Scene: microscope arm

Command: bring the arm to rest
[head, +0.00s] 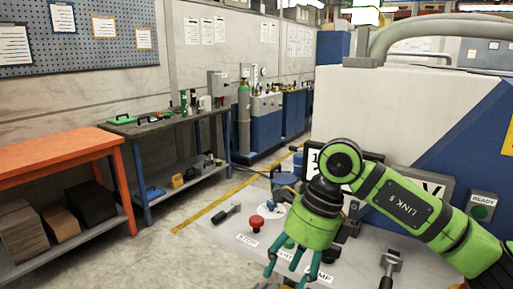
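The console carries a red mushroom button (256,222) marked "STOP" and a black-handled lever (227,213). A second, metal lever (391,264) stands at the lower right. The arm hides part of the console's middle and labels. My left gripper is not in view.
A large white and blue machine (428,105) stands behind the arm, with a green "READY" lamp (480,212). A dark workbench (165,122) and an orange bench (55,152) line the left. The floor between the benches and the console is open.

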